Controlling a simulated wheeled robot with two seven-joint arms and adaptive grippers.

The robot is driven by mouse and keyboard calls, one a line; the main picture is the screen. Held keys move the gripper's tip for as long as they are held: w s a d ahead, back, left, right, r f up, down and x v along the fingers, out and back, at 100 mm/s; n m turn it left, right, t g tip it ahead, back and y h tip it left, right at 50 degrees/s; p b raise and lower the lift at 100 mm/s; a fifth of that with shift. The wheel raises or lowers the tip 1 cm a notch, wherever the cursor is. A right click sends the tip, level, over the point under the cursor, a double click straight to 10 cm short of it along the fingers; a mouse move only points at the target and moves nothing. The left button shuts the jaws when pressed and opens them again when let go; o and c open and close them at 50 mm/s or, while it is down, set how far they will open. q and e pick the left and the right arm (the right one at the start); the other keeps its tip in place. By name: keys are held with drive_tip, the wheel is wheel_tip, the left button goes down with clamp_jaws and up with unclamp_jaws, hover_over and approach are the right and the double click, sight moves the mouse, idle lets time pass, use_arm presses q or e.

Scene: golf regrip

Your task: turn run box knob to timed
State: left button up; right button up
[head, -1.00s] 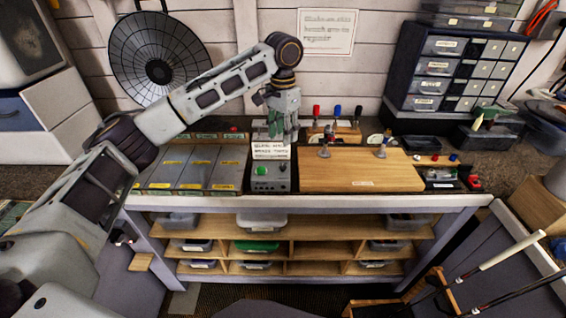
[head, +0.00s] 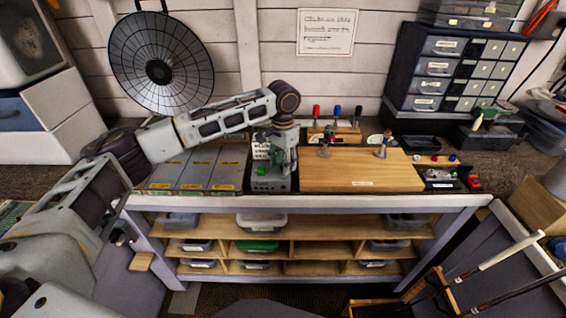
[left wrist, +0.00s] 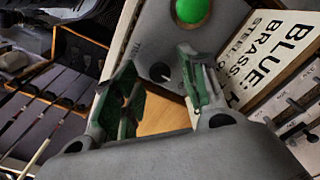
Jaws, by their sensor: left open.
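The run box (head: 268,185) is a grey box at the front edge of the bench, left of the wooden board. My left gripper (head: 276,162) is over it, pointing down and partly hiding its top. In the left wrist view the box top (left wrist: 140,35) carries a domed green button (left wrist: 192,10) and a small dark round knob (left wrist: 160,72) with a pale mark. My left gripper (left wrist: 160,92) is open there; the knob shows between its green-padded fingers, and nothing is held. I cannot tell whether they touch it. Lettering beside the knob is mostly unreadable. My right gripper is not in view.
A printed card (left wrist: 270,60) stands close beside the box. Grey bins (head: 195,170) lie to its left, and the wooden board (head: 360,172) with small clamps lies to its right. Golf clubs (head: 510,250) stand at the lower right.

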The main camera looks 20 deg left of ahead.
use_arm(q)
drive_tip(key=shift+f, duration=0.1)
clamp_jaws()
idle(0.3)
